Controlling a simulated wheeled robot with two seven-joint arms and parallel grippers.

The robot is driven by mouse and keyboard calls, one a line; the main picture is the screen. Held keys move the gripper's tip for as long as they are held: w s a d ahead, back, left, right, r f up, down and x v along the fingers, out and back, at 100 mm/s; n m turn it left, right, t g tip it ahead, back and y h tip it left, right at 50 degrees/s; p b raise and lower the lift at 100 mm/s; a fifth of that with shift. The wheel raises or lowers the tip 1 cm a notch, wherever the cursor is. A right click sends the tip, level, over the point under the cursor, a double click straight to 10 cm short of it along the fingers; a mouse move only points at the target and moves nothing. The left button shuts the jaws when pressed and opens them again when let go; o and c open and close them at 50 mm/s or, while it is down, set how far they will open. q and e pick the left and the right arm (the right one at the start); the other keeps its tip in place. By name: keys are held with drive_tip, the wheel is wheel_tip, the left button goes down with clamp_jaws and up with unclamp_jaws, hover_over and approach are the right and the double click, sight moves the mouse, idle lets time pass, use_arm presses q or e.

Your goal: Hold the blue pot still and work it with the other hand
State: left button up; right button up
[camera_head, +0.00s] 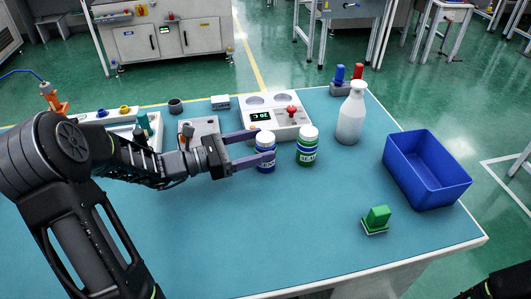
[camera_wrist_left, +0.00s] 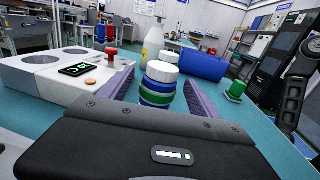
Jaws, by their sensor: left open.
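The blue pot (camera_head: 265,154) is a small jar with a white lid and a blue body with a pale label, upright on the teal table. My left gripper (camera_head: 264,146) is open, with its two purple-grey fingers reaching in from the left, one on each side of the pot. The left wrist view shows a white-lidded jar (camera_wrist_left: 161,73) between the spread fingers, with a gap on the right side. I cannot tell whether either finger touches it. A green jar (camera_head: 307,149) with a white lid stands just right of the pot. My right gripper is not in view.
A white box with a display and red knob (camera_head: 276,122) stands behind the jars. A white bottle (camera_head: 351,115) and a blue bin (camera_head: 428,170) are to the right. A green block (camera_head: 376,218) sits near the front right. The table's front middle is clear.

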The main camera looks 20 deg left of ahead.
use_arm(q)
drive_tip(key=x, duration=0.5)
drive_tip(key=shift+c, duration=0.2)
idle(0.4)
clamp_jaws()
idle(0.6)
